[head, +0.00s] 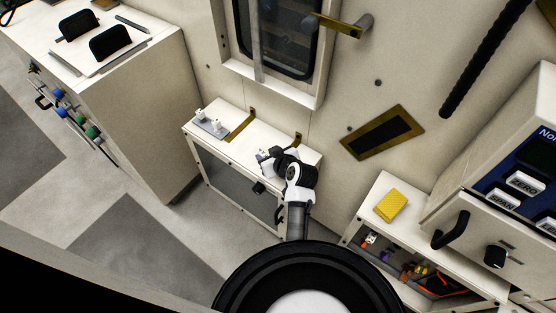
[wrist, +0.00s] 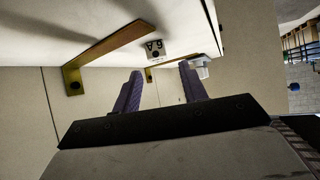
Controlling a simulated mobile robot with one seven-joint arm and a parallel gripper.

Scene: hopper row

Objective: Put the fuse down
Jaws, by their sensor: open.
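A small pale block with dark marks like "6 A" (wrist: 153,48), which looks like the fuse, shows in the wrist view against the white bench top, just beyond my fingertips. I cannot make it out for certain in the head view. My gripper (head: 262,160) is low over the right part of the small white bench (head: 228,145). In the wrist view my gripper (wrist: 160,75) has its two purple fingers apart, with a clear gap and nothing held between them. Whether the fingers touch the block cannot be told.
A grey plate with white pegs (head: 212,124) sits at the bench's left end. Brass brackets (head: 252,112) stand along the wall; one is large in the wrist view (wrist: 75,78). A yellow block (head: 391,205) lies on a shelf unit at right. A large cabinet (head: 140,110) stands left.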

